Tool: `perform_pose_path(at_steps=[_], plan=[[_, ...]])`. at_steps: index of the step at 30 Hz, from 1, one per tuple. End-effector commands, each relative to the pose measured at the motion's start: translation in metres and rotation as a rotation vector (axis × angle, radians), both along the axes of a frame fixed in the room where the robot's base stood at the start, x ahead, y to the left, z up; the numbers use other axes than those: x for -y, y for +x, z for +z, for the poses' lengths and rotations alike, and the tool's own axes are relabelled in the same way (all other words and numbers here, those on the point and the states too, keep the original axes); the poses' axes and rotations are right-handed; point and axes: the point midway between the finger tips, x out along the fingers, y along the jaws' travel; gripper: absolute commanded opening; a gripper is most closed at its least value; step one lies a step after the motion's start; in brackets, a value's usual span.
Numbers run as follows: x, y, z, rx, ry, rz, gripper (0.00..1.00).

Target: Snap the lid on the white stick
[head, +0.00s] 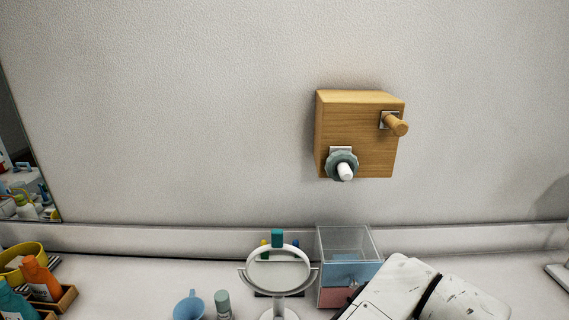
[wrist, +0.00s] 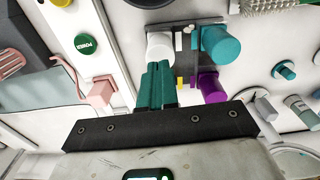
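My gripper (wrist: 159,68) shows in the wrist view as two teal fingers close together, pointing up the picture. A white cylinder (wrist: 160,46) sits right at the fingertips, and the tips overlap its lower edge. It may be the white stick or its lid. I cannot tell whether the fingers grip it or only stand in front of it. Just right of it is a dark holder (wrist: 160,27) with a teal tube (wrist: 215,45) and a purple tube (wrist: 211,87). In the head view my gripper is not visible.
The round mirror (head: 278,272) stands close to the clear drawer box (head: 348,240). A blue cup (head: 190,306) and orange bottle (head: 40,278) are to the left. A wooden block with pegs (head: 345,135) hangs on the wall. A pink object (wrist: 101,90) lies left of my fingers.

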Motion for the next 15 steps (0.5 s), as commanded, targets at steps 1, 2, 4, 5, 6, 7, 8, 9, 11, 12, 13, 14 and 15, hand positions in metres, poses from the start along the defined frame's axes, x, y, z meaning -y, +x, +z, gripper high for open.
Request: perform_pose_path(at_steps=[1, 2, 4, 5, 6, 7, 8, 9, 11, 12, 13, 14, 15], plan=[[0.000, 0.000, 0.007, 0.000, 0.000, 0.000, 0.00], [0.000, 0.000, 0.009, 0.000, 0.000, 0.000, 0.00], [0.000, 0.000, 0.013, 0.000, 0.000, 0.000, 0.00], [0.000, 0.000, 0.015, 0.000, 0.000, 0.000, 0.00], [0.000, 0.000, 0.017, 0.000, 0.000, 0.000, 0.00], [0.000, 0.000, 0.019, 0.000, 0.000, 0.000, 0.00], [0.000, 0.000, 0.021, 0.000, 0.000, 0.000, 0.00], [0.000, 0.000, 0.024, 0.000, 0.000, 0.000, 0.00], [0.000, 0.000, 0.028, 0.001, 0.000, 0.000, 0.00], [0.000, 0.000, 0.030, 0.001, -0.001, 0.000, 0.00], [0.000, 0.000, 0.032, 0.001, -0.001, 0.000, 0.00], [0.000, 0.000, 0.034, 0.001, -0.001, 0.000, 0.00], [0.000, 0.000, 0.036, 0.001, -0.001, 0.000, 0.00]])
